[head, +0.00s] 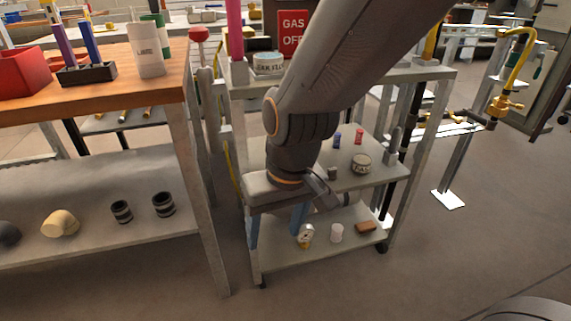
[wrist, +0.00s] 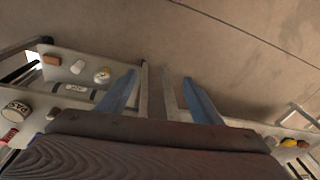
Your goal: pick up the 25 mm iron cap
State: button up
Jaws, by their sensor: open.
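A small dark cylindrical piece (head: 332,173) stands on the cart's middle shelf, just right of my wrist. It may be the iron cap, but it is too small to tell its kind or size. My gripper (head: 275,225) points down at the front left of the cart, with two blue fingers apart and nothing between them. My arm and gripper hide part of the cart's shelves.
The cart's bottom shelf (head: 290,262) holds a brass fitting (head: 306,237), a white cylinder (head: 336,233) and a brown block (head: 366,227). A tin (head: 361,163) stands on the middle shelf. Left, a bench's lower shelf (head: 90,192) holds banded black couplings (head: 163,204) and a tan elbow (head: 60,223).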

jog(key=w+a+m+t+p, duration=0.25)
jog(key=w+p, duration=0.45)
jog(key=w, duration=0.5)
jog(key=w+d+f+t+p, duration=0.1)
jog(key=w+f, duration=0.3)
jog(key=w+d+f+m+t+p, duration=0.1)
jog(key=w+f, duration=0.3)
jog(key=w, duration=0.1)
jog(key=w+d+f+t+h+p, duration=0.1)
jog(key=w+f+p, duration=0.1)
jog(key=w+f, duration=0.2)
jog(key=shift+w+d+m, duration=0.25)
jog(key=shift+w+d, duration=0.05)
jog(key=shift+w, duration=0.2)
jog(key=c, duration=1.2)
jog(key=shift+r, duration=0.1)
jog(key=shift+c, duration=0.2)
